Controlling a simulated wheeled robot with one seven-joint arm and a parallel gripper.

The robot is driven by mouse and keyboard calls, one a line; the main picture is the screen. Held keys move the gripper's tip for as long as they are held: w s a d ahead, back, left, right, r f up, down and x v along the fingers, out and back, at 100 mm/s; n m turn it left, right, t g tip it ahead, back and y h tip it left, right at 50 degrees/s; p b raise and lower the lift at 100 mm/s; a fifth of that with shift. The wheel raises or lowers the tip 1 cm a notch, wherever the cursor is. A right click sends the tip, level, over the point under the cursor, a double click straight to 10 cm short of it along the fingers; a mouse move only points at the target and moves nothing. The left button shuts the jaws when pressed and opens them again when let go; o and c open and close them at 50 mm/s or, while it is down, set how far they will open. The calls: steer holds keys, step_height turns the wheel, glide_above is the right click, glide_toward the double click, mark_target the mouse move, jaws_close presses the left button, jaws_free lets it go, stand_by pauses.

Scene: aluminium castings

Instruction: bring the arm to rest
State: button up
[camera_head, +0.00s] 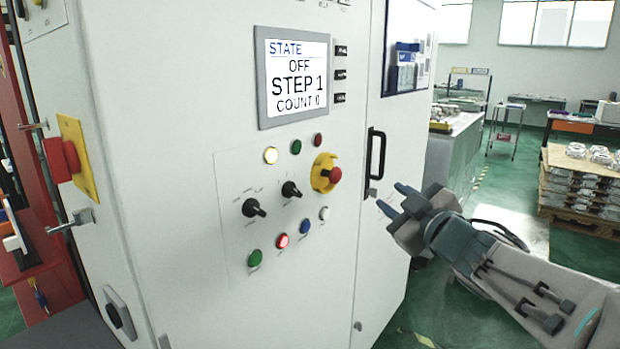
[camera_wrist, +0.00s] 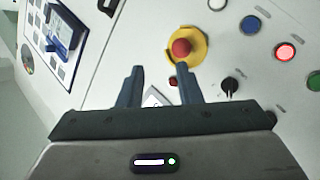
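My gripper (camera_head: 394,199) is in front of the white control cabinet (camera_head: 190,120), to the right of its button panel in the head view. In the wrist view my gripper (camera_wrist: 158,88) has its two blue-grey fingers apart with nothing held between them. The red emergency stop button (camera_head: 335,175) on its yellow collar lies left of the fingers. In the wrist view this red button (camera_wrist: 181,48) appears just beyond the right fingertip; I cannot tell the exact distance. The screen (camera_head: 295,80) reads STATE OFF, STEP 1, COUNT 0.
A black door handle (camera_head: 375,155) stands out from the cabinet close to my gripper. Black selector knobs (camera_head: 254,208) and lit buttons, one red (camera_head: 282,241), are on the panel. A pallet of castings (camera_head: 580,185) stands at the right. Green floor lies open between.

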steer(key=s+d+f+m+g+h+p, duration=0.2)
steer(key=s+d+f+m+g+h, duration=0.3)
steer(key=f+m+h, duration=0.35)
steer(key=s+a+f+m+g+y, duration=0.1)
steer(key=s+a+f+g, duration=0.2)
steer(key=s, duration=0.5)
steer(key=s+a+f+m+g+y+p, duration=0.1)
steer(key=s+a+f+m+g, duration=0.1)
steer(key=s+f+g, duration=0.4)
steer(key=shift+s+a+f+y, duration=0.35)
steer(key=shift+s+a+f, duration=0.3)
steer(key=shift+s+f, duration=0.4)
steer(key=shift+r, duration=0.1)
